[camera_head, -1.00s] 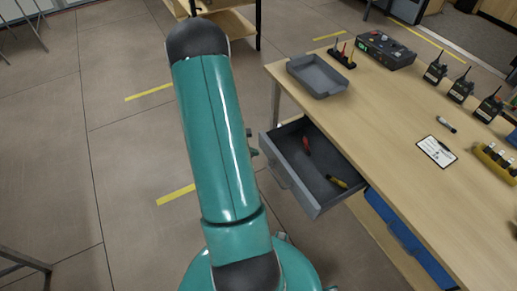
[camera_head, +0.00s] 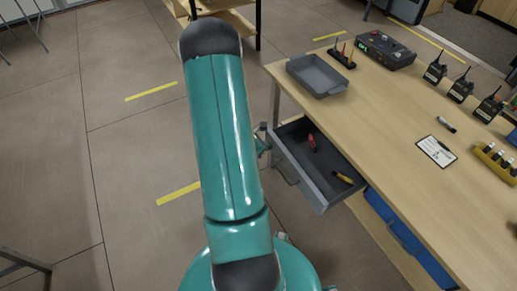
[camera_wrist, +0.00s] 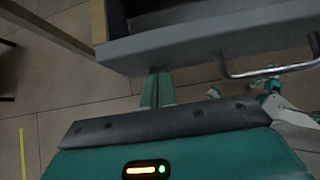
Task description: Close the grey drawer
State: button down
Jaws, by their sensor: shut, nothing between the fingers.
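The grey drawer (camera_head: 322,192) stands part way out of the left end of the wooden workbench. A red-handled tool (camera_head: 312,143) and a yellow one (camera_head: 343,178) lie inside it. My gripper (camera_head: 263,140) is mostly hidden behind my arm, at the far left corner of the drawer front. In the wrist view my shut, empty fingers (camera_wrist: 157,88) reach up to the lower edge of the drawer front (camera_wrist: 200,42). They seem to touch it, left of the metal handle (camera_wrist: 270,72).
A grey tray (camera_head: 317,77) sits on the bench top (camera_head: 385,115) above the drawer. A blue drawer (camera_head: 405,235) is under the bench, right of the grey one. Radios (camera_head: 461,90) stand along the far side. The floor left of the bench is clear.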

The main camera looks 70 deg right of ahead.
send_over(297, 139)
jog(key=s+d, duration=0.3)
jog(key=shift+w+a, duration=0.15)
jog(key=shift+a, duration=0.1)
jog(key=shift+s+d+r, duration=0.1)
jog(key=shift+s+d, duration=0.1)
jog(key=shift+s, duration=0.05)
jog(key=shift+s+r, duration=0.1)
jog(key=shift+s, duration=0.05)
jog(key=shift+w+a, duration=0.15)
jog(key=shift+w, duration=0.25)
jog(key=w+a, duration=0.2)
jog(key=shift+w+a, duration=0.3)
jog(key=v, duration=1)
jog(key=shift+w+a+f, duration=0.2)
